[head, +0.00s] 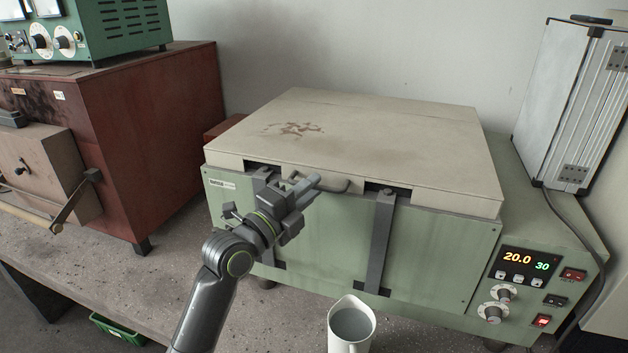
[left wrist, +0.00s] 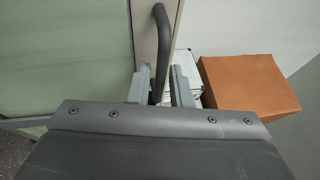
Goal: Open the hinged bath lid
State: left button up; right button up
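The bath (head: 340,240) is a pale green box on the bench with a cream lid (head: 390,130) lying flat and shut on top. A dark grey bar handle (head: 338,187) sticks out from the lid's front edge. My left gripper (head: 306,184) is at the handle's left part, in front of the lid. In the left wrist view the gripper (left wrist: 161,76) is open, with the handle (left wrist: 160,35) running between its two fingers and gaps beside it. Whether a finger touches the handle, I cannot tell. My right gripper is not in view.
A white jug (head: 351,330) stands in front of the bath. A control panel (head: 525,285) is at the bath's right, beside a metal case (head: 565,100). A dark red cabinet (head: 150,130) stands at the left. Wall rises behind the lid.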

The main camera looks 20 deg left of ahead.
pick_arm(q)
jog(key=shift+w+d+r, duration=0.15)
jog(key=shift+w+d, duration=0.15)
jog(key=shift+w, duration=0.2)
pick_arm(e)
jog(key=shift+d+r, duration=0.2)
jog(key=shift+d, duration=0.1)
pick_arm(q)
jog(key=shift+c, duration=0.5)
grip_shut()
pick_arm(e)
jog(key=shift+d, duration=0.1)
